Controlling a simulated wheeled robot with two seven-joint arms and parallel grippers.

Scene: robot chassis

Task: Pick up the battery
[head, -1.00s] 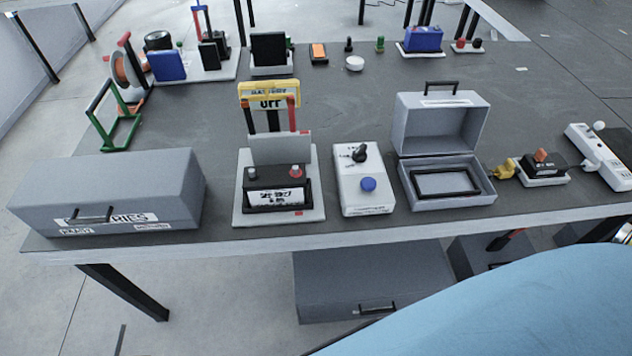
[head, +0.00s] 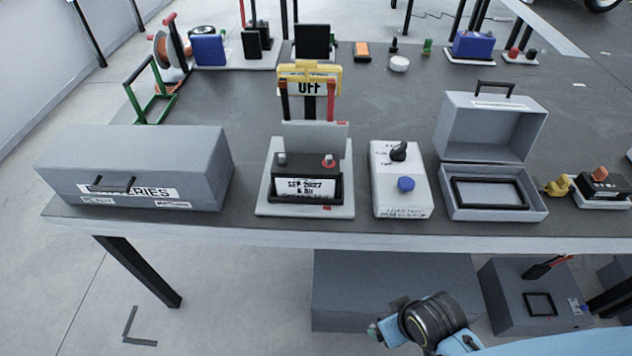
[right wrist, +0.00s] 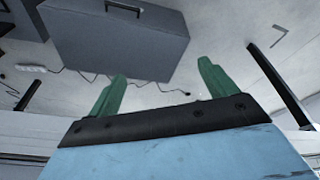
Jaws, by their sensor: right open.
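The battery (head: 306,184) is a black block with a white, partly readable date label and one pale and one red terminal. It sits upright in a light grey stand (head: 265,208) on the table, below a yellow-topped frame with an OFF sign. My right arm comes in at the lower right of the head view, in front of the table and well apart from the battery. In the right wrist view my right gripper (right wrist: 162,72) has two green fingers spread apart with nothing between them. The battery does not show there. My left gripper is not in view.
A grey BATTERIES box (head: 135,165) stands left of the stand. The table's front edge (head: 300,231) lies between my right arm and the battery. Grey cases are below.

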